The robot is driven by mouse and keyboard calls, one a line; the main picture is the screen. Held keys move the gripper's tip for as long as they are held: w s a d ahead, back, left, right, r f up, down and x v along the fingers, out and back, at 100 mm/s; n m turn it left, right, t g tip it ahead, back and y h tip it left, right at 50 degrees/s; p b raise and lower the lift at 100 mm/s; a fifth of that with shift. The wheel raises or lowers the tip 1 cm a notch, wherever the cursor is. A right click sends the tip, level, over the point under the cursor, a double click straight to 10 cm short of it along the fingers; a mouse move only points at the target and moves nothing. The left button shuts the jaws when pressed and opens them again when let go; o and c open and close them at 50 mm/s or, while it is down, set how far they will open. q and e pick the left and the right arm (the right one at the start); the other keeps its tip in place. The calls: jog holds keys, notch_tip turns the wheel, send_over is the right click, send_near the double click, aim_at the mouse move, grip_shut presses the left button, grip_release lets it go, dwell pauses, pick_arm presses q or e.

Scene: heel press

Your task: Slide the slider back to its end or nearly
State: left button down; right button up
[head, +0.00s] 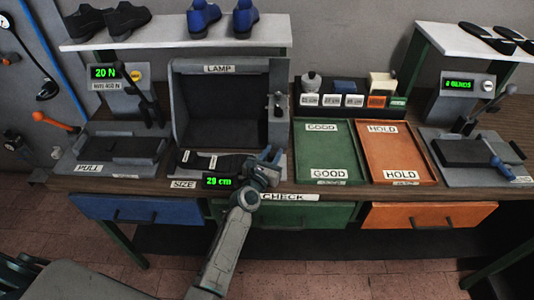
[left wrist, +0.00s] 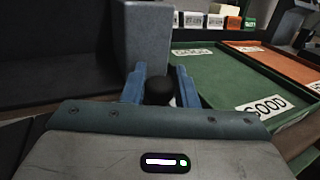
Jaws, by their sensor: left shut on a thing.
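The size gauge (head: 190,174) is at the front middle of the bench, below the lamp box, with a green display (head: 219,182) reading 29 cm. A dark flat piece (head: 228,164) lies along its bed. My left gripper (head: 270,155) is at the right end of this gauge, its blue fingers shut on the slider's dark round knob. In the left wrist view the knob (left wrist: 160,88) sits between the two fingers. The slider's body is mostly hidden by my gripper. My right gripper is not in view.
The grey lamp box (head: 184,110) stands behind the gauge. A green GOOD tray (head: 345,152) and an orange HOLD tray (head: 397,153) are to the right. A pull tester (head: 78,157) is left, another machine (head: 445,173) far right. Shoes stand on the shelf (head: 180,38).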

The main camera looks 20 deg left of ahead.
pick_arm(q)
jog(key=shift+w+d, duration=0.25)
jog(key=shift+d, duration=0.7)
jog(key=shift+a, duration=0.2)
jog(key=c, duration=1.3)
grip_release()
jog(key=shift+o, duration=0.6)
jog(key=shift+d, duration=0.35)
jog(key=shift+s+a+f, duration=0.1)
jog(key=shift+s+a, duration=0.15)
jog(key=shift+s, duration=0.05)
jog(key=s, duration=1)
jog(key=shift+a+b, duration=0.3)
jog(key=shift+a, duration=0.05)
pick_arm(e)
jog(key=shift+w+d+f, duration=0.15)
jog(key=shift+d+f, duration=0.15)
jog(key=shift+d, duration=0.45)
